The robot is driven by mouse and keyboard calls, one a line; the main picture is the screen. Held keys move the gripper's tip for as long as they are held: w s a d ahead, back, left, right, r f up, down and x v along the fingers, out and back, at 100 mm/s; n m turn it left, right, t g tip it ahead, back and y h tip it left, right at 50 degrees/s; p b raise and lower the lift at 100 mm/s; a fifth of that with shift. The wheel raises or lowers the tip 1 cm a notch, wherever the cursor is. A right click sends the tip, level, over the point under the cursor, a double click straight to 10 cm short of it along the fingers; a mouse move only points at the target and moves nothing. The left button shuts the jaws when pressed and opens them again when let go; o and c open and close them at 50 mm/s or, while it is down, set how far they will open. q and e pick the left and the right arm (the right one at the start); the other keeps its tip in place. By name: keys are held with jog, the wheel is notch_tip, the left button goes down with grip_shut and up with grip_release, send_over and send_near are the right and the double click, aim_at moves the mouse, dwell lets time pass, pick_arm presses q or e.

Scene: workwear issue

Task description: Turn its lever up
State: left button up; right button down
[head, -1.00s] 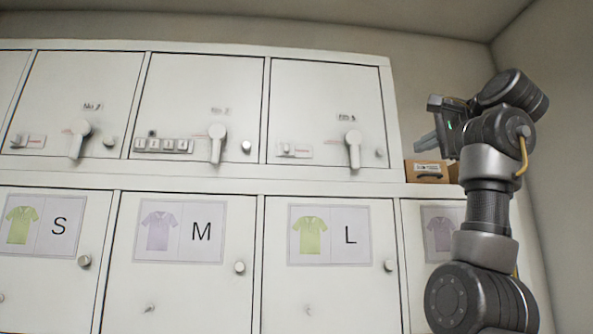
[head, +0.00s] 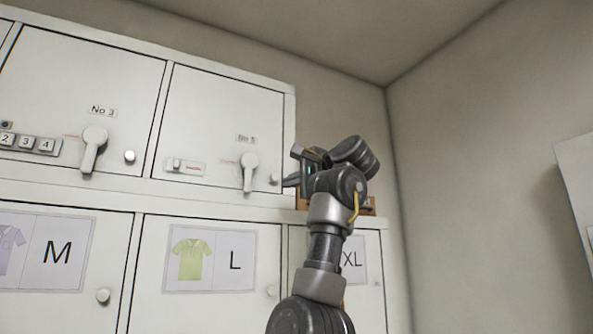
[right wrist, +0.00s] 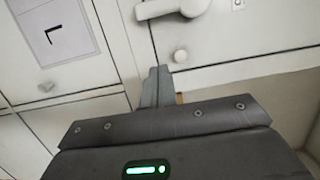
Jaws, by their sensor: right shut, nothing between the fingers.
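Locker door No 5 (head: 222,135) is shut, and its light grey lever (head: 249,172) hangs down from its pivot. The lever shows partly at the top of the right wrist view (right wrist: 190,7). Door No 3 (head: 85,80) is also shut, with its lever (head: 94,148) pointing down. My right gripper (head: 290,181) is just right of door No 5, beside its round knob (head: 275,179). Its fingers (right wrist: 157,88) are together and empty, apart from the lever. My left gripper is not in view.
A keypad (head: 28,143) sits on door No 3, and a small slide plate (head: 184,167) on door No 5. Below are doors with shirt signs M, L (head: 211,259) and XL. A brown box (head: 368,209) is partly hidden behind my right arm.

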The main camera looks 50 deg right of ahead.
aim_at(248, 172)
jog(key=w+p, duration=0.1)
jog(key=w, duration=0.1)
jog(key=w+p, duration=0.1)
jog(key=w, duration=0.1)
jog(key=w+p, duration=0.1)
jog(key=shift+w+r, duration=0.25)
jog(key=shift+w, duration=0.15)
jog(key=a, duration=0.1)
jog(key=a+p, duration=0.1)
jog(key=shift+w+a+f, duration=0.1)
jog(key=shift+w+a, duration=0.15)
jog(key=shift+a, duration=0.15)
jog(key=shift+a+f+p, duration=0.1)
jog(key=shift+a+p, duration=0.2)
jog(key=shift+a, duration=0.15)
jog(key=shift+d, duration=0.15)
jog(key=shift+f, duration=0.1)
